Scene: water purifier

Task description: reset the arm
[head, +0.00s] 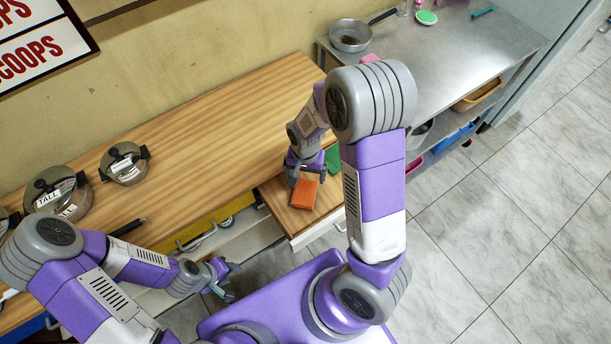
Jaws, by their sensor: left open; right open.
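My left gripper (226,279) is open and empty at the lower middle, in front of the wooden counter's edge. My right gripper (303,178) is open, pointing down over the pulled-out drawer (327,197). An orange block (304,195) lies in or on the drawer, right by the fingertips of my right gripper. Whether the fingers touch it cannot be told. A green piece (333,158) shows partly behind my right arm.
A wooden counter (215,135) carries lidded pots (124,162) (57,191) on the left. A steel table (455,45) with a pan (350,36) stands at the back right. Tiled floor (500,220) is clear on the right.

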